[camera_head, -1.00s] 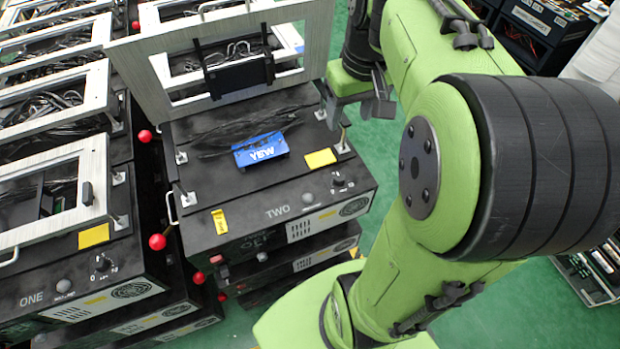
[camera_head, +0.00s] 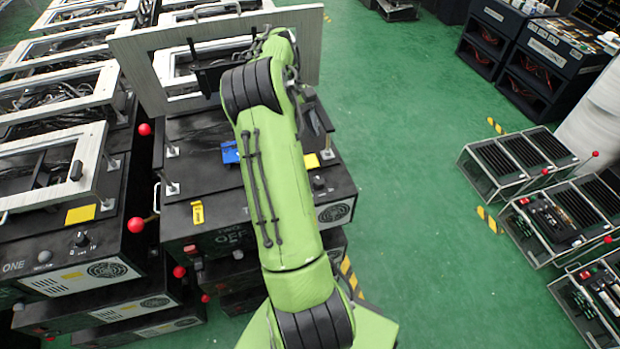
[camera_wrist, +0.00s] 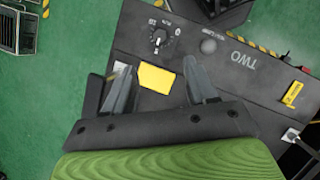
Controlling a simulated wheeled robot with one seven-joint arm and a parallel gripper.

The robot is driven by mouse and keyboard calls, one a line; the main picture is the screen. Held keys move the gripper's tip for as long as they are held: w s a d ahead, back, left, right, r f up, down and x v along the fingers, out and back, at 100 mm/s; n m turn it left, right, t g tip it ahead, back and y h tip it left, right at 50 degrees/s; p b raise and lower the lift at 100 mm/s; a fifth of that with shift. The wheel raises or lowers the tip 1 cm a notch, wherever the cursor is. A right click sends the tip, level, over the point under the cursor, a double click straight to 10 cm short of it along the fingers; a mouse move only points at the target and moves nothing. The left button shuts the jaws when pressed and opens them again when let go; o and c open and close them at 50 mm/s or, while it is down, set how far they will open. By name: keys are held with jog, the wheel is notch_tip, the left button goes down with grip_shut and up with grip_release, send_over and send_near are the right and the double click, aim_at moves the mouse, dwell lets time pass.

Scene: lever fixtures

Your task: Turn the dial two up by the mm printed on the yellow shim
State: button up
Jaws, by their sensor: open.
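The dial of machine TWO is a dark knob (camera_head: 318,183) on its front right; in the wrist view the knob (camera_wrist: 159,39) sits on a printed scale, beyond my fingertips. A plain yellow plate (camera_wrist: 157,78) lies on the black top between my fingers in that view; it partly shows beside my arm in the head view (camera_head: 311,161). A smaller yellow tag with dark print (camera_head: 198,213) is at the front left edge; it also shows at the right of the wrist view (camera_wrist: 292,93). Its print is too small to read. My gripper (camera_wrist: 157,68) is open and empty.
A raised frame (camera_head: 140,52) stands behind the top. A blue piece (camera_head: 231,152) is partly hidden by my arm. Machine ONE (camera_head: 75,255) stands at left with its own dial. A red ball knob (camera_head: 136,225) sticks up between them.

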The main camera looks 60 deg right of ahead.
aim_at(319, 180)
jog(key=b+x, duration=0.4)
jog(key=x, duration=1)
jog(key=shift+c, duration=0.2)
jog(key=shift+r, duration=0.1)
jog(key=c, duration=1)
jog(key=shift+m, duration=0.3)
jog(key=m+y+p, duration=0.1)
jog(key=m+p, duration=0.2)
jog(key=shift+d+r+t, duration=0.1)
jog(key=shift+t, duration=0.2)
jog(key=shift+m+t+y+p, duration=0.5)
jog(key=shift+m+y+p, duration=0.35)
jog(key=shift+m, duration=1.25)
jog(key=shift+d, duration=0.1)
